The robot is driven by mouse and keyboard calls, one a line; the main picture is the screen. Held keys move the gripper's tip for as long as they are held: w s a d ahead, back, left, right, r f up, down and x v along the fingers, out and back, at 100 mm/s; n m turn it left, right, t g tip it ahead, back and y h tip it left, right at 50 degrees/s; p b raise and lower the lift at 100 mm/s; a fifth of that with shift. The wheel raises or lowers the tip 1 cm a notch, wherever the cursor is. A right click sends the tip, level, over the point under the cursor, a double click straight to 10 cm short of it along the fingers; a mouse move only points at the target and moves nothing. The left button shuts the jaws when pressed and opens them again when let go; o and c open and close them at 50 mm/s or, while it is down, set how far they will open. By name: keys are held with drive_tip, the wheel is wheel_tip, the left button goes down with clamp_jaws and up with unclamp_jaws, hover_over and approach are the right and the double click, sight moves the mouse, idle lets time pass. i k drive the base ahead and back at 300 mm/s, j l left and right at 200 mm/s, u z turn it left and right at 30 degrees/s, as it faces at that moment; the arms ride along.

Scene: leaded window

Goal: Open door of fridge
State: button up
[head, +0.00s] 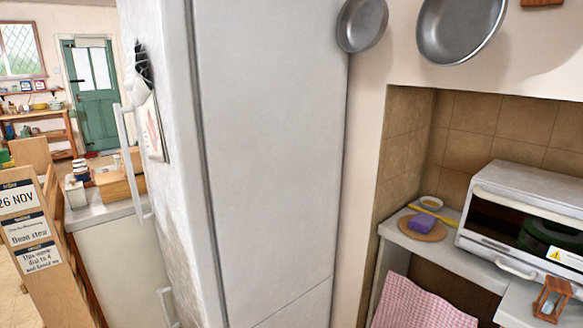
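The tall white fridge (270,160) fills the middle of the head view, with its broad side panel towards me. Its door (180,190) is on the left and faces left, seen at a steep angle. A thin dark seam runs between door and body, and the door looks shut. A long pale vertical handle (134,165) stands out at the door's far left edge. A second handle (167,305) shows lower down, cut off by the bottom of the picture. My gripper is not in view.
A counter (110,212) with boxes stands behind the fridge's left side. A wooden sign board (45,262) leans at lower left. On the right are a toaster oven (520,215), a pink checked cloth (418,300) and hanging pans (458,25). A green door (92,95) is far back.

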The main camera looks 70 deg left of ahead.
sight(177, 188)
drive_tip(key=u, duration=2.35)
